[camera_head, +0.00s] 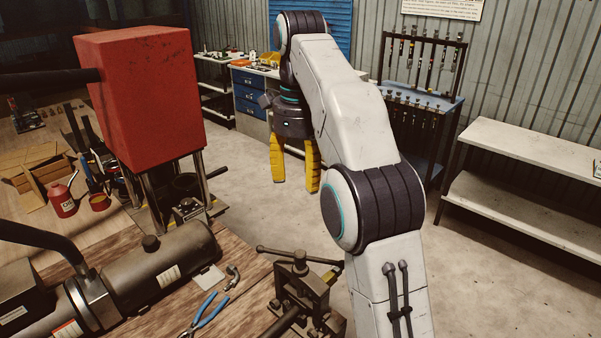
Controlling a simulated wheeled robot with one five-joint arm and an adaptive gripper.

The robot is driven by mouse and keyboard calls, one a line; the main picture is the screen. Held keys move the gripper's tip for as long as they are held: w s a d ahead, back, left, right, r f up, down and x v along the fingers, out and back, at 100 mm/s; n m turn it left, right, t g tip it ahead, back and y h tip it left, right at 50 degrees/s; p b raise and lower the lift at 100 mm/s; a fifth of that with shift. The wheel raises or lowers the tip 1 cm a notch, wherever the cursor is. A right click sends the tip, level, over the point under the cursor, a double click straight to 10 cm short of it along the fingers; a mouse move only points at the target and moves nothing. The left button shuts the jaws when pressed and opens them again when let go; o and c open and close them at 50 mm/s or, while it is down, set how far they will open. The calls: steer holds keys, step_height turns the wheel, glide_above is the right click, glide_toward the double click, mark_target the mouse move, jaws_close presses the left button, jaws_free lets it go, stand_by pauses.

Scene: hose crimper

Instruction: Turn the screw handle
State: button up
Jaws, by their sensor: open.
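A dark metal screw handle (297,255) is a thin crossbar with knobbed ends on top of a vise-like clamp (305,294). The clamp stands at the front right corner of the wooden bench; its right side is partly hidden by my arm. My gripper (297,184) has two yellow fingers that point down, spread apart and empty. It hangs past the bench, above and beyond the handle in the picture, and does not touch it.
A red box-shaped machine (145,98) stands on the wooden bench (232,253). A dark cylinder (165,265), blue-handled pliers (208,315) and a red oil can (61,200) are on the bench. Grey shelves (520,190) stand at right. The floor beyond the bench is clear.

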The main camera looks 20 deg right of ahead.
stand_by(0.6)
steer(key=w+f+n+t, duration=0.2)
steer(key=w+f+n, duration=0.6)
steer(key=n, duration=1.1)
steer(key=s+f+n, duration=0.2)
steer(key=s+f, duration=0.1)
steer(key=s, duration=0.1)
steer(key=s+f+n, duration=0.3)
steer(key=s+f+n+b, duration=0.1)
steer(key=s+f+n, duration=0.1)
steer(key=s+n, duration=0.1)
steer(key=shift+s+f, duration=0.4)
steer(key=shift+s, duration=0.45)
steer(key=s+f+t+b, duration=0.2)
steer(key=s+b, duration=0.1)
steer(key=s, duration=1.7)
steer(key=shift+d+f+t+b, duration=0.2)
steer(key=shift+f+t+b, duration=0.2)
